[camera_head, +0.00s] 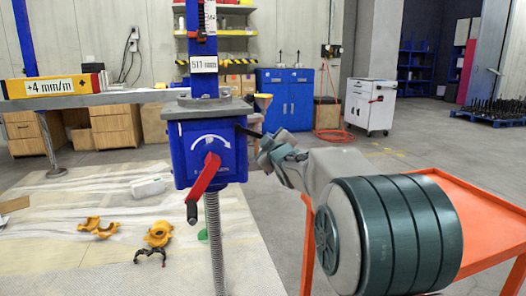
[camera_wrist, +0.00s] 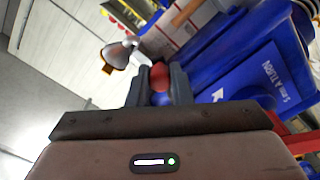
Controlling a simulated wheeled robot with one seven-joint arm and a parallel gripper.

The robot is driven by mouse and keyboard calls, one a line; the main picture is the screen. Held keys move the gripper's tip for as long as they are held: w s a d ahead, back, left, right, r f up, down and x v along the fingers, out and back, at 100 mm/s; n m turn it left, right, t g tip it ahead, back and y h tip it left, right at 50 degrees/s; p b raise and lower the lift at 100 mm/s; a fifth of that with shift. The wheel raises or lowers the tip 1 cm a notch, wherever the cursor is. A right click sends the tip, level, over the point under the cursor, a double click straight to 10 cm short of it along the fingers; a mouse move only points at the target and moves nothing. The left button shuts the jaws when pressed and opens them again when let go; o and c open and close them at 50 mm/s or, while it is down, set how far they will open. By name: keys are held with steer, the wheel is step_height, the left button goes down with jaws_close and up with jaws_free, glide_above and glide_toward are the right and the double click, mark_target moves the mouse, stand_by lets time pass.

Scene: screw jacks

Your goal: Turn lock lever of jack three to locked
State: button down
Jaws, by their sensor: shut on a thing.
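The blue screw jack (camera_head: 208,150) stands upright in the head view, with a red crank handle (camera_head: 205,183) on its front and a threaded spindle below. No jack number is readable. My gripper (camera_head: 263,145) is at the jack's right side, beside a short dark lever (camera_head: 247,132) there. In the wrist view, my gripper's two fingers (camera_wrist: 160,88) close around a small part with a red rounded end (camera_wrist: 159,72), which looks like the lock lever's knob. The blue jack body (camera_wrist: 250,85) lies right beside the fingers. The fingers hide most of the lever.
A metal beam (camera_head: 120,98) with a yellow level marked "+4 mm/m" (camera_head: 52,88) extends left from the jack. An orange cart (camera_head: 480,205) stands at right, close to my arm. Orange clamp parts (camera_head: 158,234) lie on the floor mat at left.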

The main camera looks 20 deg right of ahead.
steer(key=r+n, duration=0.2)
steer(key=shift+d+n, duration=0.3)
steer(key=shift+r+n, duration=0.85)
steer(key=shift+n, duration=0.25)
steer(key=shift+r, duration=0.1)
steer(key=c, duration=1.3)
jaws_free()
steer(key=shift+s, duration=0.1)
steer(key=s+p, duration=0.1)
steer(key=s, duration=1.2)
steer(key=shift+s+p, duration=0.35)
steer(key=shift+p, duration=0.05)
